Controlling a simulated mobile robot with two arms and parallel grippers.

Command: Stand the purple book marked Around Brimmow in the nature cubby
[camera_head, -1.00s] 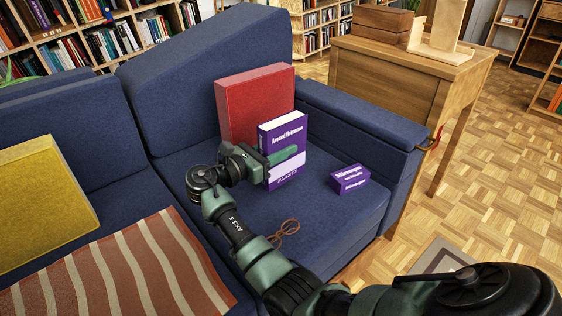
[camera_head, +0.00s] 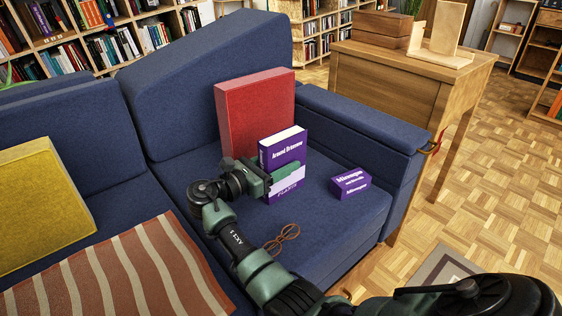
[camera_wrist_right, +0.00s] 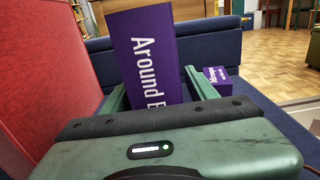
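One green finger crosses the book's lower front. In the right wrist view the fingers (camera_wrist_right: 158,92) flank the book closely. My left gripper is out of view. I cannot make out which cubby is the nature one.
A small purple box-like book (camera_head: 350,183) lies to the right on the seat. Brown glasses (camera_head: 283,239) lie near my right forearm. The sofa arm (camera_head: 355,122) and a wooden desk (camera_head: 400,85) stand to the right. Full bookshelves (camera_head: 110,45) line the back.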

